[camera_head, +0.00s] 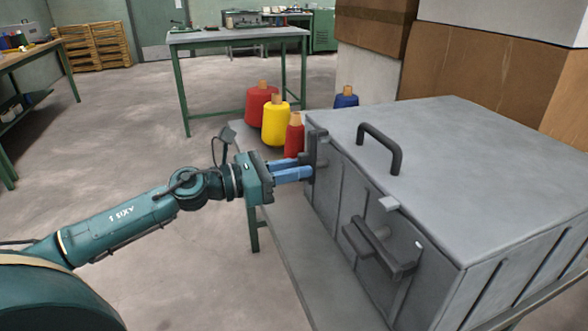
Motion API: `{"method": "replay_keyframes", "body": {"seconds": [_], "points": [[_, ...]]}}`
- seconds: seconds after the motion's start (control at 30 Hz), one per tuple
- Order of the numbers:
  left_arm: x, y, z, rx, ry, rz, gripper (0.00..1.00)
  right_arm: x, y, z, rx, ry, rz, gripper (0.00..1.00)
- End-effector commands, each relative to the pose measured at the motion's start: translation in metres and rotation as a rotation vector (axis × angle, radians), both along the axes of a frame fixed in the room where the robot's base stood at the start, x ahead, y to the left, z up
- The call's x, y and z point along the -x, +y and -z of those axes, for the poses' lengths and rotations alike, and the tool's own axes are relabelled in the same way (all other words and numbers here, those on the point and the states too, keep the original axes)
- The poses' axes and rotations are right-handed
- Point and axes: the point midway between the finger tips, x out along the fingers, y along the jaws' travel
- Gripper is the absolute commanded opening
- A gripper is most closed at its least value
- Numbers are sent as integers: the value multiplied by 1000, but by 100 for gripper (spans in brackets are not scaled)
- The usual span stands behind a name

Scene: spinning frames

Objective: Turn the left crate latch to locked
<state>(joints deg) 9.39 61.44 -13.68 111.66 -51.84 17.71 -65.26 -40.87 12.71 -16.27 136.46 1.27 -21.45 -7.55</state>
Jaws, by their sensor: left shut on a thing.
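The grey crate (475,175) stands on a table at the right, with a dark handle on its lid. Its front face carries two dark latches. The left crate latch (316,150) is at the far end of that face, partly hidden by my gripper. The other latch (378,243) is nearer, with its bar slanting across the face. My left gripper (303,169) has blue fingers that reach the left latch and are shut on it. The exact angle of the left latch is hard to tell behind the fingers. My right gripper is not in view.
Red, yellow and blue thread cones (275,122) stand just behind the left latch, close to my gripper. Cardboard boxes (485,70) stack behind the crate. A strip of grey tabletop (318,265) is bare before the crate. The floor at left is open.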

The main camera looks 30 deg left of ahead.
Motion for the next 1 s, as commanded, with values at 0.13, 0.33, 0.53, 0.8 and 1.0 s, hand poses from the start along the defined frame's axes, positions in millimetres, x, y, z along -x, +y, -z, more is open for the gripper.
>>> {"method": "replay_keyframes", "body": {"seconds": [0.13, 0.33, 0.53, 0.8, 1.0], "points": [[-1, 1, -1, -4, -6, -2, 21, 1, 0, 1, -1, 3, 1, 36], [0, 0, -1, -2, -3, -1, 35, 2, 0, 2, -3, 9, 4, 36], [0, 0, 0, -1, -1, -1, 35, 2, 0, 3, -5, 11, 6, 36], [13, 12, 3, 0, 3, -1, 35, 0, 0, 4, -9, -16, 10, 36], [32, 28, 2, 1, 3, -2, 35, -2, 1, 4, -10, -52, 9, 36]]}}
